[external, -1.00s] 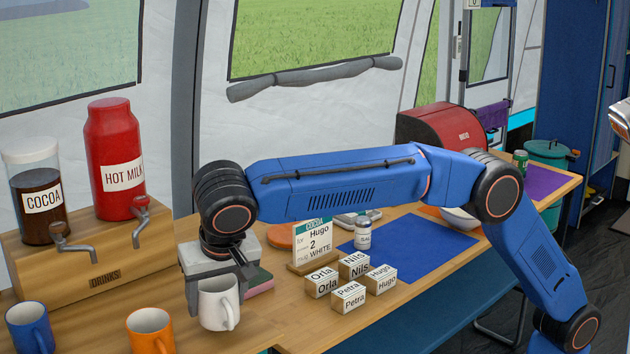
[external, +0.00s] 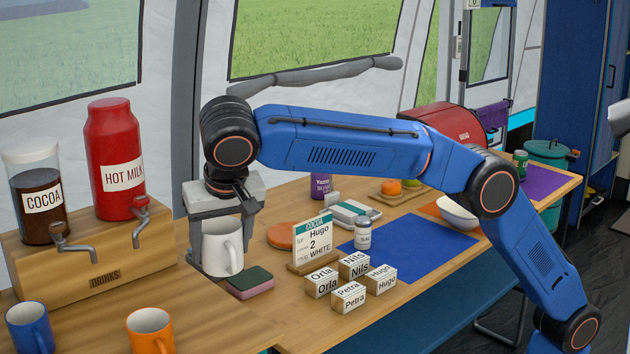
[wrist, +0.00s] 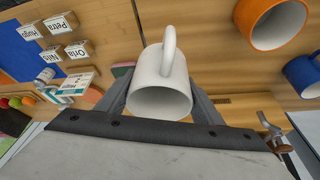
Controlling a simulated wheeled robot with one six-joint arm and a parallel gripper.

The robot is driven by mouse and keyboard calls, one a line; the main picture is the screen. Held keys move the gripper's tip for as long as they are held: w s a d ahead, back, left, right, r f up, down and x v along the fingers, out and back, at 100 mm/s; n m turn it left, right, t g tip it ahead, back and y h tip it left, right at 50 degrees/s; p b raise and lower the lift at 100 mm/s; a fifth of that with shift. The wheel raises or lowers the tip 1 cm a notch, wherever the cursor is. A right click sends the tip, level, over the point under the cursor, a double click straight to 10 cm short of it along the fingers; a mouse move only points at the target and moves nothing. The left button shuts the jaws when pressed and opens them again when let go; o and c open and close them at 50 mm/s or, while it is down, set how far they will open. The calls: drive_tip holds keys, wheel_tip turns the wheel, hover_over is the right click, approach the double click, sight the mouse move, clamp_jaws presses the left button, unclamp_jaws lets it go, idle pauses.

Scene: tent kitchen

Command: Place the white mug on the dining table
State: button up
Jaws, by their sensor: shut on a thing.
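The white mug (external: 221,248) is upright between the fingers of my gripper (external: 218,245) in the external view, its handle facing right. It hangs over the wooden counter, left of the green and pink sponge; I cannot tell its exact height. In the wrist view the white mug (wrist: 163,82) sits between the two grey fingers of my gripper (wrist: 162,105), with its handle pointing up in the picture. The dining table cannot be picked out for certain; a wooden tabletop (external: 300,335) with a blue mat (external: 440,250) lies to the right of my gripper.
A cocoa card (external: 312,240), labelled name blocks (external: 350,295) and a sponge (external: 250,281) stand close to the right. A drinks box (external: 110,262) with taps is to the left. An orange mug (external: 151,332) and blue mug (external: 30,328) are in front.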

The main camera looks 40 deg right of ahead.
drive_tip(key=w+d+m, duration=0.1)
drive_tip(key=w+d, duration=0.2)
drive_tip(key=d, duration=0.9)
drive_tip(key=w+d+m+h, duration=0.1)
drive_tip(key=w+d, duration=0.2)
drive_tip(key=d, duration=0.9)
drive_tip(key=w+d+m, duration=0.1)
drive_tip(key=w+d, duration=0.2)
drive_tip(key=d, duration=0.8)
drive_tip(key=s+d+f+m, duration=0.1)
drive_tip(key=s+d+f, duration=0.2)
drive_tip(key=d, duration=0.5)
drive_tip(key=s+d+f+m+g, duration=0.1)
drive_tip(key=s+d+f, duration=0.15)
drive_tip(key=d, duration=0.55)
drive_tip(key=s+d+f, duration=0.3)
drive_tip(key=d, duration=0.5)
drive_tip(key=shift+m+h, duration=0.3)
drive_tip(key=shift+h, duration=0.1)
drive_tip(key=f, duration=0.3)
drive_tip(key=s+d+f, duration=0.1)
drive_tip(key=f, duration=0.1)
drive_tip(key=shift+f, duration=2.6)
drive_tip(key=shift+f, duration=0.1)
drive_tip(key=o, duration=1.1)
